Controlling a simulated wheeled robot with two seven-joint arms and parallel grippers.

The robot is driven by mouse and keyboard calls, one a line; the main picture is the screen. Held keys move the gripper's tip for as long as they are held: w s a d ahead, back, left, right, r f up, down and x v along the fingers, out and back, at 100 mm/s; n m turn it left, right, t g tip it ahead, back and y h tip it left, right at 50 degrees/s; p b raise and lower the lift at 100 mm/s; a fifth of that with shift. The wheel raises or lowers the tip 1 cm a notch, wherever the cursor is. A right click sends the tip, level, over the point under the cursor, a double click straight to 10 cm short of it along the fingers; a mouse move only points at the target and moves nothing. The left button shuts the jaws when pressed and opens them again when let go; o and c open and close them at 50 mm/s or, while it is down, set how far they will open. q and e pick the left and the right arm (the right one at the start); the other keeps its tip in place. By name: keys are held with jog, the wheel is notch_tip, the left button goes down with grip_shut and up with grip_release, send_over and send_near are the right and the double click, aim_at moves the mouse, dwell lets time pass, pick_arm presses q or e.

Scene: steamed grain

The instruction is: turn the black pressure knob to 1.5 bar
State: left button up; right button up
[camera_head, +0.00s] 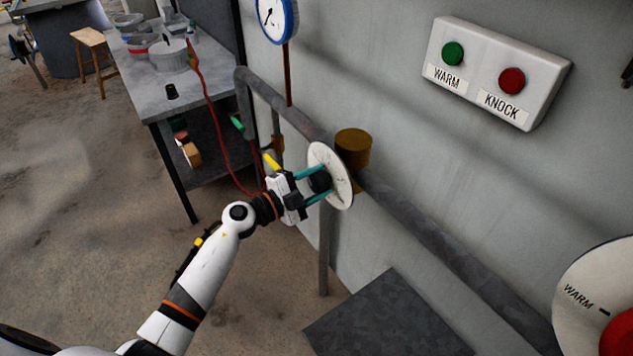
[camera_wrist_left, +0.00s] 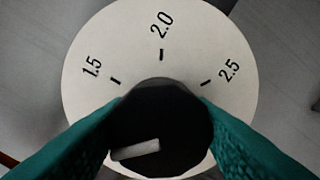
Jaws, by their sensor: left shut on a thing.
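The black pressure knob (camera_wrist_left: 182,128) sits at the middle of a round white dial (camera_wrist_left: 90,62) marked 1.5, 2.0 and 2.5. A pale bar on the knob's face points left and slightly down in the left wrist view, below the direction of the 1.5 tick. My left gripper (camera_head: 314,183) is shut on the knob, with one teal finger on each side. In the head view the dial (camera_head: 341,194) faces left on the pipe, and the fingers hide part of the knob. My right gripper is in neither view.
A blue-rimmed gauge (camera_head: 277,18) hangs above the pipe (camera_head: 430,228) along the wall. A box with green WARM and red KNOCK buttons (camera_head: 495,75) is upper right. Another dial marked WARM (camera_head: 577,270) is lower right. A table (camera_head: 150,95) with bowls stands behind.

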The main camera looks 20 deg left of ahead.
pick_arm(q)
jog(key=m+b, duration=0.1)
jog(key=m, duration=0.3)
jog(key=shift+f+m, duration=0.15)
jog(key=shift+m, duration=0.25)
jog(key=m+b, duration=0.1)
jog(key=m, duration=0.3)
jog(key=shift+m, duration=0.3)
jog(key=o, duration=1)
jog(key=shift+b+v, duration=2.1)
jog(key=shift+v, duration=3.95)
